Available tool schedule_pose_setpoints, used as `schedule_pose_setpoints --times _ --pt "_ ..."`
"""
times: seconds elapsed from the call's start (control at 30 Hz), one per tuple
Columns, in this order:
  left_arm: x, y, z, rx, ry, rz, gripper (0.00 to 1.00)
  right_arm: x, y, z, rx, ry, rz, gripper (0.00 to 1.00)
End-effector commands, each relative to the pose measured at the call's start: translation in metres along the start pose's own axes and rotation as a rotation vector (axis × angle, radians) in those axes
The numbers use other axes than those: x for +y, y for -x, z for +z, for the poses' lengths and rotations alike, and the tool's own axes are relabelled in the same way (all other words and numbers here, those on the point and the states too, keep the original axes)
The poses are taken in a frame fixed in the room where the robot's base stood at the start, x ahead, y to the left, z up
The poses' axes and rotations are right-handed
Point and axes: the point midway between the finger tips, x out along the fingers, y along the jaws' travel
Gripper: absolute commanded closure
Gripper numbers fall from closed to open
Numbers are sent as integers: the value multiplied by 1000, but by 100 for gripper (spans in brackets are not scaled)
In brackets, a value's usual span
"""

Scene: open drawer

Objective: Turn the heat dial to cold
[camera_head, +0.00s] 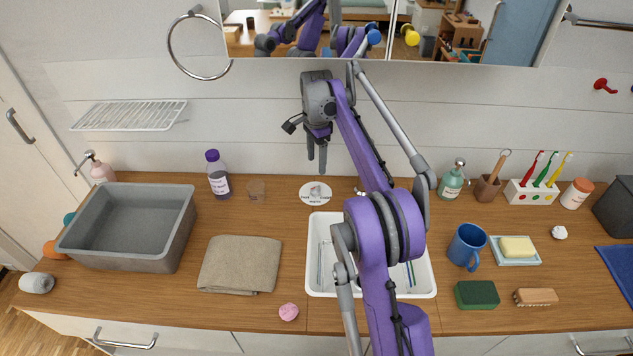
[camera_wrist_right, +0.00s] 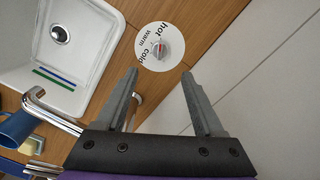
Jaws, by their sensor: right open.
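The heat dial is a round white plate (camera_wrist_right: 148,66) with a small grey knob (camera_wrist_right: 161,48) at its centre. The words hot, warm and cold run around one side. A red mark shows on the knob; which word it points to is hard to tell. In the head view the dial (camera_head: 315,193) lies on the wooden counter behind the sink. My right gripper (camera_head: 317,168) hangs above and behind the dial, fingers downward. In the right wrist view its fingers (camera_wrist_right: 160,75) are apart and empty, with the knob beyond and between the tips. My left gripper is out of view.
The white sink (camera_head: 320,285) and its tap (camera_wrist_right: 50,108) are close to the dial. A soap dispenser (camera_head: 451,182) stands to the right. The wall is right behind.

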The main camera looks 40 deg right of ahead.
Motion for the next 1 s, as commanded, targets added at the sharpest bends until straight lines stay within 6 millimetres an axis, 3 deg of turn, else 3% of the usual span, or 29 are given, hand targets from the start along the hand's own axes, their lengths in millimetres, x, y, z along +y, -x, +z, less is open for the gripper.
schedule_pose_setpoints --times 0.5,0.7,0.97,1.0 --pt "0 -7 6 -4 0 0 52 0 -88 0 1 2 -1 30" --pt "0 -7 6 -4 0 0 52 0 -101 0 1 3 -1 30" --pt "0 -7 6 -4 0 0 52 0 -102 0 1 3 -1 30" --pt "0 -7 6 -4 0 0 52 0 -102 0 1 3 -1 36"
